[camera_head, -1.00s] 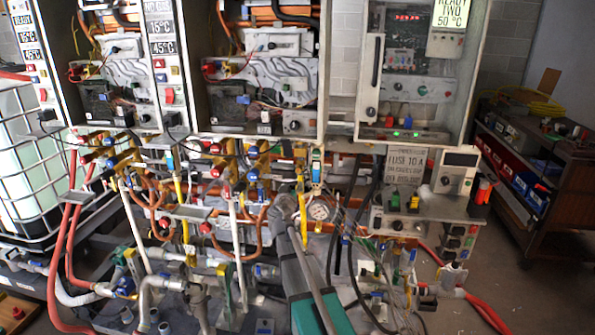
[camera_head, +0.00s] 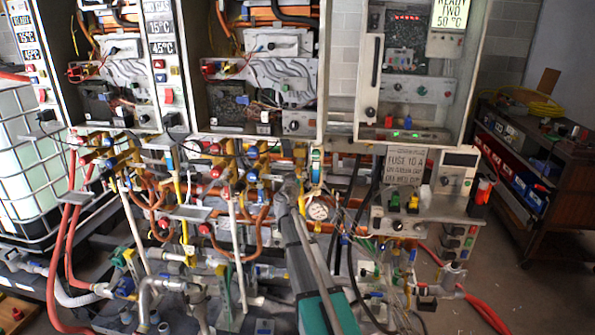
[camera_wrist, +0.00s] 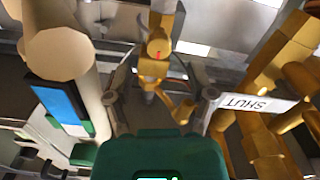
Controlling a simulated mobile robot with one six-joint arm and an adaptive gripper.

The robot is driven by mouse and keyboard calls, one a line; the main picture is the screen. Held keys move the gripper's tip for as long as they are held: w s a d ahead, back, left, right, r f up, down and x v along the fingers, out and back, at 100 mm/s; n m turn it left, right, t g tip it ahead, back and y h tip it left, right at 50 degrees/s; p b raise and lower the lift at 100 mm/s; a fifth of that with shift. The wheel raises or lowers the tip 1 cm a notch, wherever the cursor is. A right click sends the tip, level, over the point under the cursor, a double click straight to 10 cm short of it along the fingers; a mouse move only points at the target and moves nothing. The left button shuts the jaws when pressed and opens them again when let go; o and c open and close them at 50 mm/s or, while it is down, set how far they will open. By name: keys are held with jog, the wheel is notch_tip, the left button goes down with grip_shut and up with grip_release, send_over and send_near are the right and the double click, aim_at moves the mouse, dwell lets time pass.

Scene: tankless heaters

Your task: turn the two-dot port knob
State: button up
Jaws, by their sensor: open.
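My gripper (camera_wrist: 160,95) is open in the wrist view, with its two grey fingers spread apart above its green body. Between and beyond the fingertips is a brass fitting (camera_wrist: 160,35) with a small red mark on its rounded end. I see no gap closed on it and nothing is held. I cannot make out two dots on any knob, so I cannot tell which one is the two-dot port knob. In the head view my gripper (camera_head: 287,190) is at the pipework under the middle cabinet, partly hidden among brass and copper parts.
A white "SHUT" tag (camera_wrist: 258,103) hangs close to the right finger. A thick pale pipe (camera_wrist: 60,50) stands left, beside a blue-faced part (camera_wrist: 58,102). In the head view a pressure gauge (camera_head: 319,210) and black hoses crowd the right side of my arm.

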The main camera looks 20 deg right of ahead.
aim_at(297, 171)
jog(key=shift+x, duration=2.95)
grip_shut()
